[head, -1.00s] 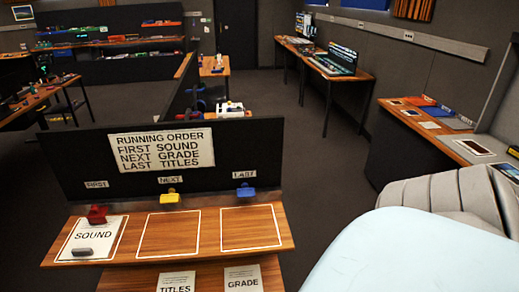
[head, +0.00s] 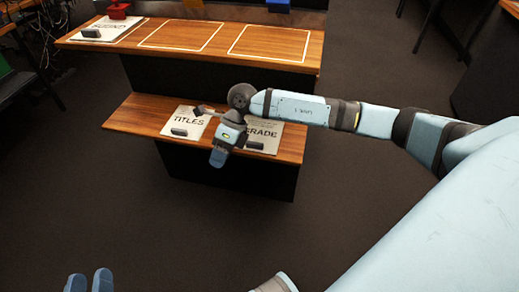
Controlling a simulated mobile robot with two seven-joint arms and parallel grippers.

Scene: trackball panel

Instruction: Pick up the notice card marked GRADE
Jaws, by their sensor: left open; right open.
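The GRADE card (head: 266,132) lies on the lower wooden shelf at right, its left part hidden behind my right gripper and forearm. A dark grip block (head: 255,146) sits near its front edge. My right gripper (head: 217,159) is open and empty, just left of that card and in front of the shelf's middle; I cannot tell its exact height. My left gripper (head: 88,283) is open and empty at the bottom left, its two fingertips apart, well away from the cards.
The TITLES card (head: 186,121) lies left of the GRADE card, close to my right gripper. The upper shelf (head: 225,58) has two empty white outlines, with the SOUND card (head: 108,29) at its left. Floor in front is clear.

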